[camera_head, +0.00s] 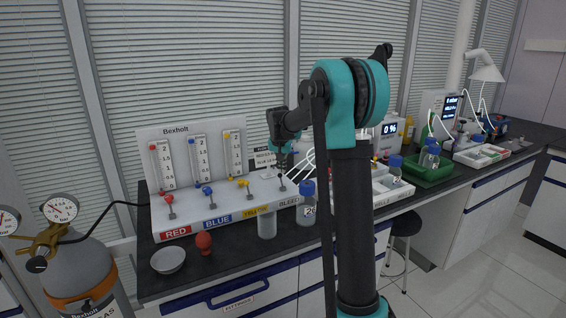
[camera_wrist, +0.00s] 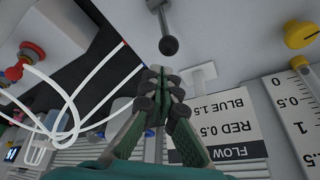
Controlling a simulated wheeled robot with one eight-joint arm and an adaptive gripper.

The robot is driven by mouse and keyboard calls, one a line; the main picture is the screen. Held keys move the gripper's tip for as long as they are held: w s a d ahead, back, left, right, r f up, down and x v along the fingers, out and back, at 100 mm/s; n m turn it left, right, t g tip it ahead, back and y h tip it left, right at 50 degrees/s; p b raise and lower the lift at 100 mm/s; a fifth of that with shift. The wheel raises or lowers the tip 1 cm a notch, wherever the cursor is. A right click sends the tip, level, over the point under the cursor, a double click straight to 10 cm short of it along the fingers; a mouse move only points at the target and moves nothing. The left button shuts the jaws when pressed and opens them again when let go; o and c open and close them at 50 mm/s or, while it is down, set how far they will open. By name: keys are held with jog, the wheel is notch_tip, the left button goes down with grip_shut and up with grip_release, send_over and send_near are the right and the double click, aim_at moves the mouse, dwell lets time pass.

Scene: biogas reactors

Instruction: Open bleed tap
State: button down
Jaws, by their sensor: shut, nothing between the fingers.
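The bleed tap (camera_head: 283,187) stands at the right end of the white Bexholt panel, above the BLEED label (camera_head: 289,202). In the wrist view a grey rod with a dark ball end (camera_wrist: 168,45), seemingly part of this tap, lies just beyond my fingertips. My gripper (camera_head: 282,164) points down above the tap. In the wrist view my gripper (camera_wrist: 157,75) is shut and empty, with a visible gap to the ball end. The tap's exact lever position is too small to tell.
Left of it stand the yellow knob (camera_head: 243,184), blue knob (camera_head: 207,191) and red knob (camera_head: 168,198). A flow card (camera_wrist: 220,120) is close beside my fingers. A clear beaker (camera_head: 267,224) and blue-capped bottle (camera_head: 308,206) stand in front. White tubes (camera_wrist: 75,95) run nearby.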

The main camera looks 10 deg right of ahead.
jog(key=shift+s+a, duration=0.35)
jog(key=shift+s, duration=0.35)
jog(key=shift+s, duration=0.1)
jog(key=shift+s+d+t, duration=0.1)
jog(key=shift+t, duration=0.3)
jog(key=shift+s+d+r+t+y, duration=0.15)
jog(key=shift+s+r+t+y, duration=0.15)
jog(key=shift+s+t, duration=0.3)
jog(key=s+t, duration=0.1)
jog(key=t, duration=0.1)
jog(key=s+t+y, duration=0.1)
jog(key=shift+s+d+r+m+t, duration=0.1)
jog(key=shift+s+d+m+t, duration=0.1)
jog(key=shift+d+m+t, duration=0.15)
jog(key=shift+s+d, duration=0.35)
jog(key=shift+s, duration=0.5)
jog(key=shift+w, duration=0.15)
